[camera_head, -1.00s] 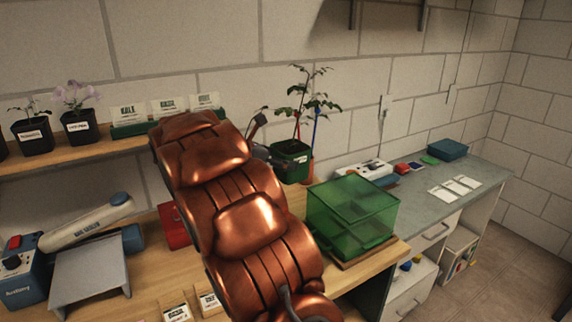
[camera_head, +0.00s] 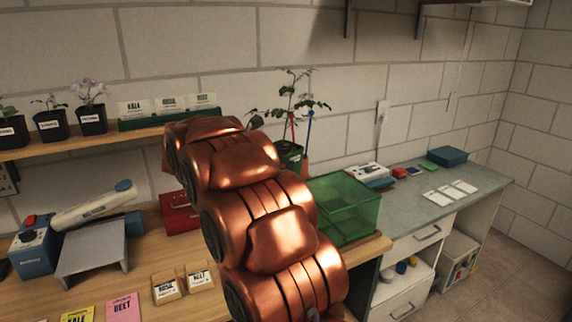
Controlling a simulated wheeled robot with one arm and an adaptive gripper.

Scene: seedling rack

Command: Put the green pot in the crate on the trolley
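A dark green pot (camera_head: 291,154) with a leafy plant and a red and a blue stake stands at the back of the wooden bench, near the wall. My copper arm hides its left and lower parts. A small dark piece of my gripper (camera_head: 255,122) shows above the arm, just left of the plant. The rest of the gripper is hidden behind the arm, so I cannot tell whether it is open or touching the pot. I see no trolley, and no crate that I can identify.
A clear green box (camera_head: 352,207) stands right of my arm at the bench end. A grey counter (camera_head: 415,205) continues right, with packets and small devices. Left are a red box (camera_head: 180,212), a grey stand (camera_head: 95,247) and seed packets. A shelf (camera_head: 70,149) holds black pots.

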